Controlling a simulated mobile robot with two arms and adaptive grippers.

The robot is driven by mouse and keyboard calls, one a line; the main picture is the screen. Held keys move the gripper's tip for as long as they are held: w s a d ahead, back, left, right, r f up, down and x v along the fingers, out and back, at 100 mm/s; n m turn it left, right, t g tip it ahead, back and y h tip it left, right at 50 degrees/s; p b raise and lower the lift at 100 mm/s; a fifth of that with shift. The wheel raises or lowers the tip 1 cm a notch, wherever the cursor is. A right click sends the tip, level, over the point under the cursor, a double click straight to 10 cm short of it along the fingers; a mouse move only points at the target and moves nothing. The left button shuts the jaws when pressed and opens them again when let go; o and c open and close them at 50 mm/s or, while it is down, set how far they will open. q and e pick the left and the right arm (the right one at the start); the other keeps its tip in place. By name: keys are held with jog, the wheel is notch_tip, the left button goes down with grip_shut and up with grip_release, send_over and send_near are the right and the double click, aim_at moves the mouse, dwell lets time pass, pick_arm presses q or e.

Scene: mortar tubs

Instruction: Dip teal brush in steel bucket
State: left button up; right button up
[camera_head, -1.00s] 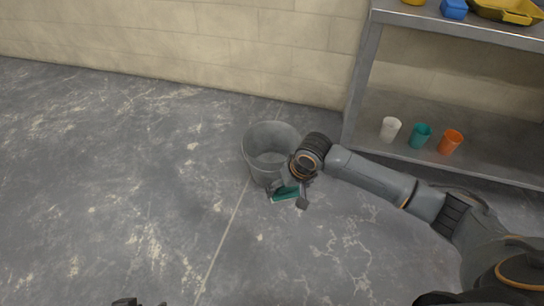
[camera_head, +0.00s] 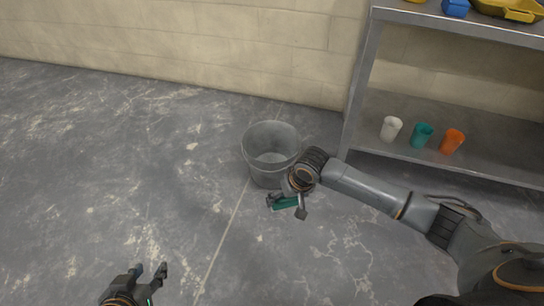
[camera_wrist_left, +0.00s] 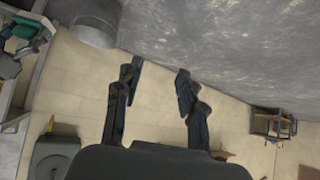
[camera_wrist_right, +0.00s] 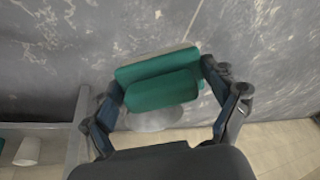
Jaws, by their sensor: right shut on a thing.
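The steel bucket (camera_head: 252,160) stands upright on the floor by the wall, its mouth open to my view. My right gripper (camera_head: 286,203) is shut on the teal brush (camera_head: 284,202), just in front of the bucket's lower right side in the head view. In the right wrist view the teal brush (camera_wrist_right: 160,88) lies between the two fingers. Whether the brush touches the bucket I cannot tell. My left gripper (camera_head: 150,270) is open and empty at the bottom left of the head view, with its fingers apart in the left wrist view (camera_wrist_left: 157,76).
A grey metal shelf (camera_head: 355,90) stands right of the bucket. White (camera_head: 391,129), teal (camera_head: 422,135) and orange (camera_head: 452,141) cups stand on its lower level. A blue item (camera_head: 455,8) and yellow tray (camera_head: 508,12) are on top. The floor at left is clear.

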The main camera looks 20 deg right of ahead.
aim_at(286, 207)
jog(key=shift+f+b, duration=0.55)
jog(key=shift+f, duration=1.8)
pick_arm(q)
jog(key=w+d+r+t+h+b, duration=0.1)
jog(key=w+d+r+t+h, duration=0.1)
jog(key=r+t, duration=0.4)
jog(key=w+d+r+t+h+b, duration=0.2)
jog(key=w+r+t, duration=0.2)
jog(key=r, duration=0.8)
jog(key=shift+w+d+r+m+t, duration=0.2)
jog(key=shift+r+m+t, duration=0.1)
jog(key=shift+t, duration=0.8)
pick_arm(e)
notch_tip(286, 207, down, 7)
jog(key=shift+r, duration=0.2)
